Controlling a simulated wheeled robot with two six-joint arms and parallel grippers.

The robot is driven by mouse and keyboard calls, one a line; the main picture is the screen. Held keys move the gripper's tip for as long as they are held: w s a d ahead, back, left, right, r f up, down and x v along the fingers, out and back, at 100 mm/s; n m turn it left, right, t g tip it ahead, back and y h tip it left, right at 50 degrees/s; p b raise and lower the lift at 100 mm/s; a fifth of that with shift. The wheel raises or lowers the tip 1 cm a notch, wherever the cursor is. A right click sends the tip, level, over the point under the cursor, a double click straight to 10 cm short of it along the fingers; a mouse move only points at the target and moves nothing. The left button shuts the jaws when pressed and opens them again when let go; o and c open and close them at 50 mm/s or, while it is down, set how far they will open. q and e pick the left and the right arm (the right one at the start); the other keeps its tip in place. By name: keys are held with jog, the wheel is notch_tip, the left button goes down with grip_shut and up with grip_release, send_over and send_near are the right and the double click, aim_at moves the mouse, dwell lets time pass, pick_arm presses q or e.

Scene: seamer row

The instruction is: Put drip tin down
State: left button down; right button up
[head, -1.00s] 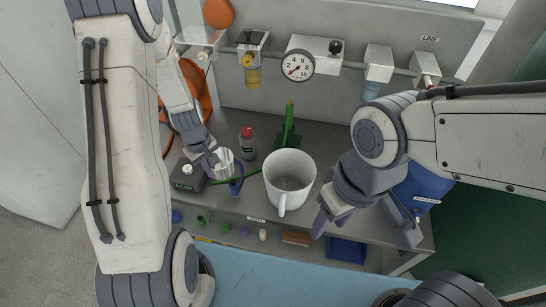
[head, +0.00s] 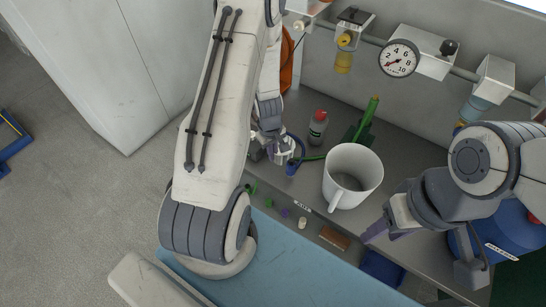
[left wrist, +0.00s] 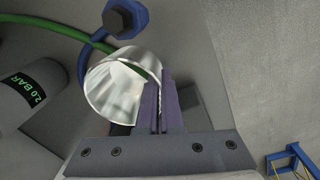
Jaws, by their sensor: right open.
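The drip tin looks to be the small shiny metal cup (left wrist: 112,88) in the left wrist view. My left gripper (left wrist: 160,100) is shut on the cup's side, with its two purple fingers close together at the wall. In the head view my left gripper (head: 274,146) is over the left end of the grey bench (head: 290,110), and the cup is mostly hidden by it. I cannot tell whether the cup touches the bench. My right gripper (head: 374,232) is open and empty, at the bench's front edge to the right of the large white mug (head: 353,175).
A bottle with a red cap (head: 318,127) stands behind the left gripper. A pressure gauge (head: 399,58) is on the back wall.

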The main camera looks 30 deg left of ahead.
pick_arm(q)
jog(key=shift+f, duration=0.1)
jog(key=c, duration=1.5)
grip_release()
jog(key=shift+f, duration=0.2)
jog(key=o, duration=0.4)
jog(key=shift+r, duration=0.1)
